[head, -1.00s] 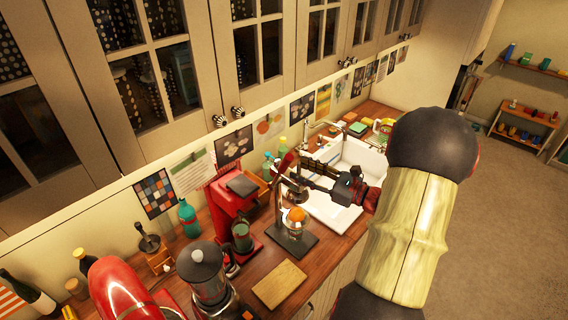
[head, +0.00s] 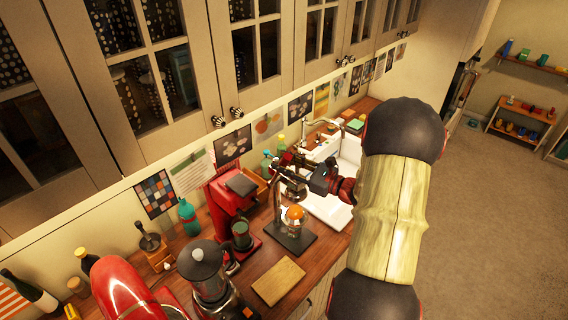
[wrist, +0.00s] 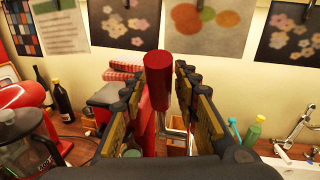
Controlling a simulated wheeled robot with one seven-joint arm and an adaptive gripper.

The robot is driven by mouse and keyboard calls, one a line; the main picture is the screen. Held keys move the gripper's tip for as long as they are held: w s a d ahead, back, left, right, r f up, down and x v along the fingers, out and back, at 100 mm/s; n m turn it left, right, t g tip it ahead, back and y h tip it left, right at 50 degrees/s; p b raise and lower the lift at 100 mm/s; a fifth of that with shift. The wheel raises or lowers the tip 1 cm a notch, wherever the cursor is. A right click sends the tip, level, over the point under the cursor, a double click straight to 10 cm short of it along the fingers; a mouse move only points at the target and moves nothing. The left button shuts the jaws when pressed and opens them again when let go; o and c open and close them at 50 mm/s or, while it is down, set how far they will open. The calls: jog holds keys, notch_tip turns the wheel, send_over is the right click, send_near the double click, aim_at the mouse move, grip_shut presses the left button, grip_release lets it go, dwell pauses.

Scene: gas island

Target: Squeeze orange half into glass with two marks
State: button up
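A citrus press (head: 290,238) with a dark base and a column stands on the wooden counter. An orange half (head: 295,212) rests near its middle, above a clear glass (head: 294,229); any marks on the glass are too small to tell. My gripper (head: 287,162) is at the top of the press, by its lever. In the wrist view, the lever's red handle (wrist: 158,75) stands upright between the two fingers of my gripper (wrist: 160,82). The fingers are open, with a narrow gap on each side of the handle.
A red coffee machine (head: 226,197) stands left of the press, and a blender (head: 208,280) is in front of it. A cutting board (head: 279,281) lies on the counter. The white sink (head: 332,208) is to the right. Wall cabinets hang above.

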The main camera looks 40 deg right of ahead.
jog(key=c, duration=0.6)
grip_shut()
